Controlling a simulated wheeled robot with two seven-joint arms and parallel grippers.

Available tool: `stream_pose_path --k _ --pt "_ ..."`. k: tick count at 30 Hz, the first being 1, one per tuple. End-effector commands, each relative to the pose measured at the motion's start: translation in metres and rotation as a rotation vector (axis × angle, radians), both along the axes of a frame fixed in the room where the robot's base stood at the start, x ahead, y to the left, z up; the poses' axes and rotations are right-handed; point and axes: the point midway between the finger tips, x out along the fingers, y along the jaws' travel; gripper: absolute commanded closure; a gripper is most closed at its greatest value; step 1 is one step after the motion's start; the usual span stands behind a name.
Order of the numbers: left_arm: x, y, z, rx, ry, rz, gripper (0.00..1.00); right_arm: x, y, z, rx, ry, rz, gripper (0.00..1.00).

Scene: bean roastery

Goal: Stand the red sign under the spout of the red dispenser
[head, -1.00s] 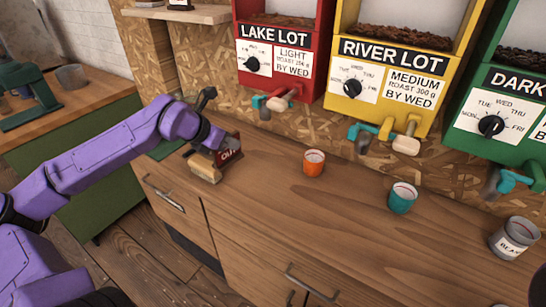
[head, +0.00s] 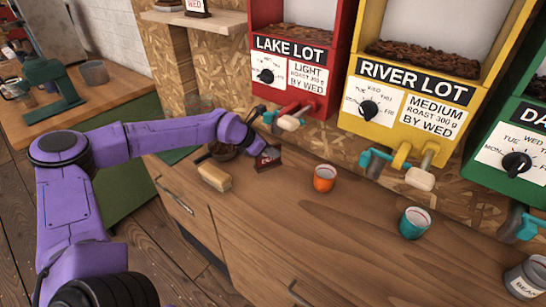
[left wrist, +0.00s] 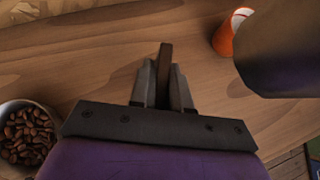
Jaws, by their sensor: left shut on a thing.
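The red dispenser (head: 292,75), labelled LAKE LOT, hangs at the back; its spout (head: 290,120) shows a red part and a pale handle. My left gripper (head: 259,150) is shut on the small red sign (head: 268,160), low over the counter, below and a little left of the spout. The sign looks upright; I cannot tell whether its base touches the counter. In the left wrist view the sign (left wrist: 165,62) shows edge-on as a thin brown strip between the fingers (left wrist: 163,85). My right gripper is not in view.
A tan block (head: 214,177) and a bowl of beans (head: 222,150) are left of the sign. An orange cup (head: 324,179) stands to its right, then a teal cup (head: 414,223) and a grey can (head: 526,278). The counter front (head: 290,235) is clear.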

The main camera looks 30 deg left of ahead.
Motion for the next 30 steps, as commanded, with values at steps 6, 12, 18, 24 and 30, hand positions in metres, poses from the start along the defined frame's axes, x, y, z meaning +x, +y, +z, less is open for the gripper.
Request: stream_pose_path --k 6,12,18,24,30 --pt "0.005 -0.005 -0.033 0.002 0.001 -0.002 1.00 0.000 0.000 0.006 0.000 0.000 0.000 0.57" --pt "0.006 -0.005 -0.038 0.001 -0.003 -0.002 1.00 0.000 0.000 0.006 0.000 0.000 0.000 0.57" --pt "0.005 -0.005 -0.040 0.001 -0.002 -0.002 0.73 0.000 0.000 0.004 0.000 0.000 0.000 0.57" --pt "0.005 -0.005 -0.039 0.001 -0.002 -0.002 0.58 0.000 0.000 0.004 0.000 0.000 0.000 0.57" --pt "0.004 -0.003 -0.035 0.001 -0.004 -0.001 0.58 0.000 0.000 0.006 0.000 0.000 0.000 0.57"
